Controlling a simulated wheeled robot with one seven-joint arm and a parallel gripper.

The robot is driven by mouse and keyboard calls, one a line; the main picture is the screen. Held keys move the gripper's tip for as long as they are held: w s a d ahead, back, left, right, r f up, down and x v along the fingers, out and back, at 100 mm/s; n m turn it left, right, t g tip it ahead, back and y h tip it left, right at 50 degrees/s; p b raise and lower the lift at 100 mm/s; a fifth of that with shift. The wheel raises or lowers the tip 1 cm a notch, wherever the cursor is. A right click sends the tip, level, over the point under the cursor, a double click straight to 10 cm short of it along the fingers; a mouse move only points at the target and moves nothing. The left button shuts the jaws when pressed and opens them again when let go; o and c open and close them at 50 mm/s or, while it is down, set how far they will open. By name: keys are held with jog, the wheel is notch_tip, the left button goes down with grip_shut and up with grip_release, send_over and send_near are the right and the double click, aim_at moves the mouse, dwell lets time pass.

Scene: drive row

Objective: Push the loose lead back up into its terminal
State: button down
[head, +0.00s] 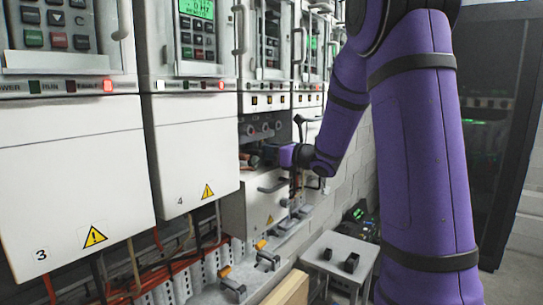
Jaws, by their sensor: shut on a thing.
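My gripper (262,157) is small and partly dark in the head view, in front of the opened lower bay (246,140) of the drive to the right of number 4. It is shut on what appears to be the loose lead, though its fingers and the lead's end are too small and shaded to make out. A row of round dark terminals (263,129) sits just above the gripper. I cannot tell whether the lead touches a terminal. The bay's white cover (250,207) hangs below, with a warning triangle on it.
Closed drives number 3 (70,190) and number 4 (192,155) stand to the left, with cables below them. Orange-handled clamps (232,283) line the ledge underneath. A small grey table (340,250) holds two dark blocks. A dark cabinet (490,140) stands at right.

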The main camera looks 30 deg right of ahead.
jog(key=shift+r, duration=0.6)
jog(key=c, duration=1)
grip_release()
jog(key=shift+o, duration=0.2)
jog(key=shift+s, duration=0.1)
jog(key=v, duration=1)
jog(key=shift+s, duration=0.3)
jog(key=shift+d, duration=0.15)
